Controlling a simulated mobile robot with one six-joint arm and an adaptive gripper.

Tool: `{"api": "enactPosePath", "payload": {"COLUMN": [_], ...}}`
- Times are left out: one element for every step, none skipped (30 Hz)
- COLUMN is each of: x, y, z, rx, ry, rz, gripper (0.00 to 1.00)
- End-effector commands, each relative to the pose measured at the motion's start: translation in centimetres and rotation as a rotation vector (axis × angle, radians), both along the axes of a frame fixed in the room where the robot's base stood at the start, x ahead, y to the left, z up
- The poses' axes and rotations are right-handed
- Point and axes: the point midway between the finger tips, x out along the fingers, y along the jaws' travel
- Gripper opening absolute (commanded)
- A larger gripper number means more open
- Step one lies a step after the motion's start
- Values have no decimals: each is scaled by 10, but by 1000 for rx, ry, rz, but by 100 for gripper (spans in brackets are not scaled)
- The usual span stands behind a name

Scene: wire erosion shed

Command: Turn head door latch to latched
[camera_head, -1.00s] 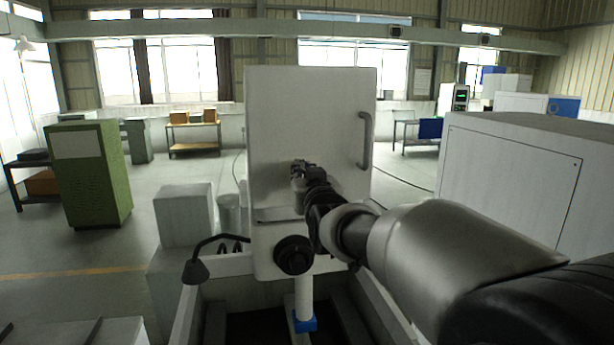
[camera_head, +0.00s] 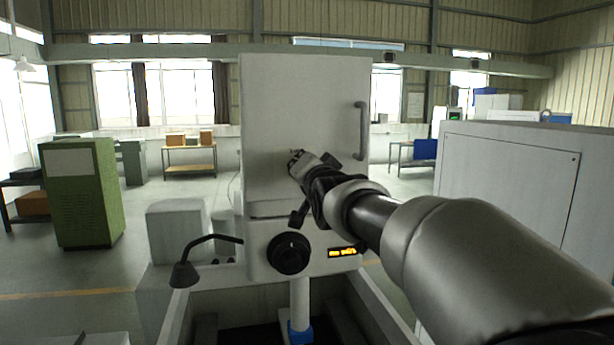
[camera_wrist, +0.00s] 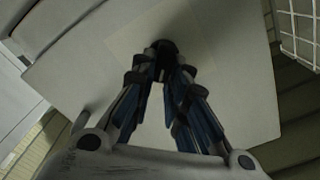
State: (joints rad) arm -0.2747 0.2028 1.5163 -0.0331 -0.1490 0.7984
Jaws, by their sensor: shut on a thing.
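The head door (camera_head: 290,100) is a tall white panel in the head view, with a vertical grey bar handle (camera_head: 362,130) at its right. My gripper (camera_head: 300,162) reaches the lower middle of this door from the right. In the wrist view its two fingers (camera_wrist: 164,68) converge on a small dark latch (camera_wrist: 163,47) standing out from the white surface. The gripper is shut on the latch. The fingers hide most of the latch, so I cannot tell its exact angle.
Below the door are a round black knob (camera_head: 289,254) and a small lit yellow display (camera_head: 342,252). A black gooseneck lamp (camera_head: 186,272) stands at the left. A large white cabinet (camera_head: 510,180) is close on the right. A green cabinet (camera_head: 80,195) stands farther left.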

Motion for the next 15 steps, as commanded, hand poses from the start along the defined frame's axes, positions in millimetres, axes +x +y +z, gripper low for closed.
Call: {"api": "enactPosePath", "payload": {"x": [0, 0, 1, 1, 1, 1, 1, 1, 1, 1, 1, 1, 1, 1, 1], "y": [-1, -1, -1, -1, -2, -2, -2, -2, -3, -3, -3, -3, -3, -3, -3], "z": [-2, -2, -2, -2, -2, -3, -3, -3, -3, -4, -4, -4, -5, -5, -6], "rx": [42, 70, 106, 134, 161, 197, 224, 252, 289, 316, 343, 379, 404, 430, 464], "ry": [13, 22, 32, 40, 48, 58, 67, 75, 84, 92, 100, 110, 118, 125, 135], "rz": [-1, 0, 0, 0, 0, 0, -1, -1, 0, 0, 0, 0, 0, 0, 0], "gripper": [0, 0, 0, 0, 0, 0, 0, 0, 0, 0, 0, 0, 0, 0, 0]}}
